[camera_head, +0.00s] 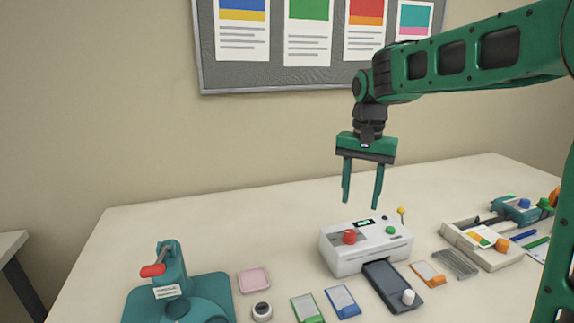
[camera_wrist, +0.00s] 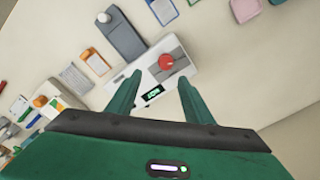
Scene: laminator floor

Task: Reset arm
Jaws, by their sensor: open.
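My green gripper (camera_head: 361,184) hangs above the table with its two fingers pointing down, apart and empty. It is over the back of the white laminator (camera_head: 345,262) and does not touch it. In the wrist view my gripper (camera_wrist: 160,92) frames the laminator (camera_wrist: 178,78), which has a red knob (camera_wrist: 166,62) and a small lit display (camera_wrist: 153,92). In the head view the laminator also shows a green button (camera_head: 390,230). A dark grey tray (camera_head: 388,284) with a white knob (camera_head: 408,297) extends from its front.
A teal press (camera_head: 170,280) with a red handle stands at the left. A pink dish (camera_head: 254,280), a small round pot (camera_head: 262,311) and green, blue and orange cards (camera_head: 428,273) lie in front. A beige tray (camera_head: 470,253) of items is at the right. The back left of the table is clear.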

